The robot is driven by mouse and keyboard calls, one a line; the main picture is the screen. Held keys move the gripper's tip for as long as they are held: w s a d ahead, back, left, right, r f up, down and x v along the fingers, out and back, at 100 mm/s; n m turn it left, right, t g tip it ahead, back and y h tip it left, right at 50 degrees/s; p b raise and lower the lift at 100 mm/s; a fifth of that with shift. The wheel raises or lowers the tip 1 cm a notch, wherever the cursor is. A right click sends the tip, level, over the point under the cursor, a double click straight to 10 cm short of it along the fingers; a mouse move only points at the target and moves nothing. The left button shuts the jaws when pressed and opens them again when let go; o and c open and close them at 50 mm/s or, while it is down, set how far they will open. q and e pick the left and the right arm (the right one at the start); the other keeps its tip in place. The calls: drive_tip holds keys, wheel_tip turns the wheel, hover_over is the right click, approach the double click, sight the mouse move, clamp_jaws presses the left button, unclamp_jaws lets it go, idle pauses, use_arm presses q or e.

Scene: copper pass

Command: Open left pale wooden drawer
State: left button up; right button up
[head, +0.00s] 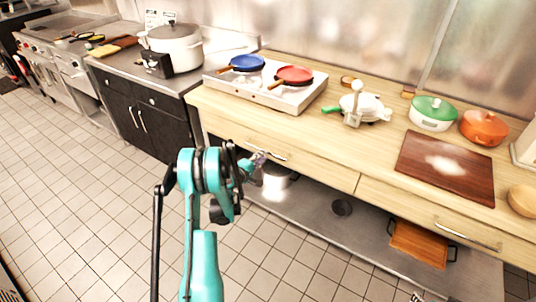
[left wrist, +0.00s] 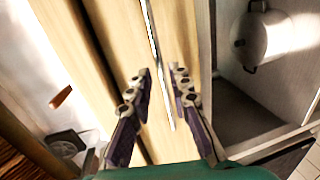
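The left pale wooden drawer (head: 315,172) is under the counter top in the head view, its front looking flush with the counter. Its metal bar handle (head: 268,150) runs along the front. In the left wrist view the handle (left wrist: 160,70) stands upright in the picture, between the fingers. My left gripper (head: 260,160) is at the handle, its fingers apart (left wrist: 163,105), one on each side of the bar; contact is not clear. Small pale finger-like parts at the bottom edge, probably my right gripper (head: 416,297), barely show.
The right drawer (head: 430,215) has its own handle (head: 467,236). Below is a metal shelf (head: 310,215) with a pot (head: 275,178) and an orange-brown tray (head: 418,243). Pans, pots and a cutting board (head: 445,166) stand on the counter. The tiled floor in front is clear.

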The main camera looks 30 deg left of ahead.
use_arm(q)
drive_tip(key=w, duration=0.2)
drive_tip(key=w+f+b, duration=0.1)
drive_tip(key=w, duration=0.2)
drive_tip(key=shift+s, duration=0.1)
clamp_jaws()
